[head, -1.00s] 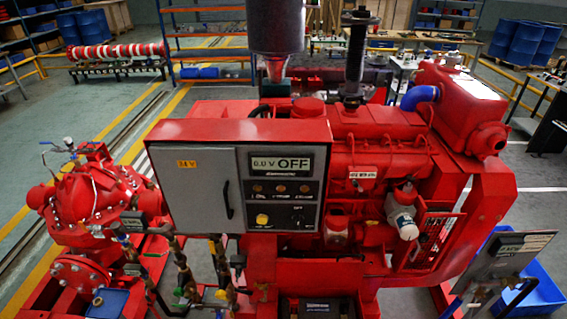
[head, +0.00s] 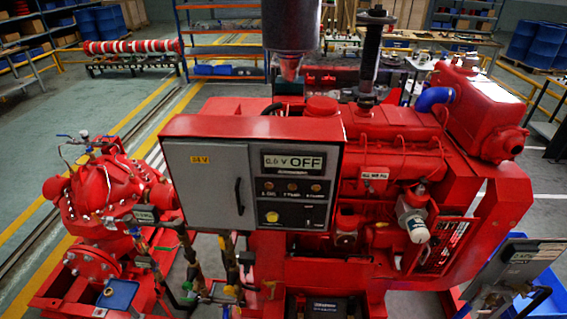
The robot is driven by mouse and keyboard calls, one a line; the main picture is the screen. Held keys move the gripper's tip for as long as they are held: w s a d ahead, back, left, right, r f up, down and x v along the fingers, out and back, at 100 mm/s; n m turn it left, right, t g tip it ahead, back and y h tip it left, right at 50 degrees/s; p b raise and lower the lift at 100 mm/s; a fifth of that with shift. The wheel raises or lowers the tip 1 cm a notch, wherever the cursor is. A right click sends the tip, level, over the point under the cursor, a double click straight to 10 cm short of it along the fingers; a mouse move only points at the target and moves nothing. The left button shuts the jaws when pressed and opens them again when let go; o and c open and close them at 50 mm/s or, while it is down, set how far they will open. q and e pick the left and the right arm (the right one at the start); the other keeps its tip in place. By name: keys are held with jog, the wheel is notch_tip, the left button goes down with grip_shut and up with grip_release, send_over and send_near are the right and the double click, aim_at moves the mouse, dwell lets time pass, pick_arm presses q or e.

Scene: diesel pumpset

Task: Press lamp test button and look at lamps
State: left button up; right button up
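A red control box (head: 250,127) with a grey front faces me at the middle of the head view. Its dark panel holds a display (head: 291,162) with "OFF" beside a voltage figure. Below it is a row of three small, dull amber lamps (head: 292,187); none looks brightly lit. A round yellow button (head: 272,216) sits at the panel's lower left, with nothing touching it. A black selector switch (head: 309,211) is to its right. The grey door (head: 205,190) with a black handle is shut. Neither of my grippers shows.
The red engine (head: 395,150) stands behind and right of the box, the red pump (head: 105,195) to its left. Pipes and valves (head: 190,265) rise below the box's left part. A grey cylinder (head: 290,25) hangs above.

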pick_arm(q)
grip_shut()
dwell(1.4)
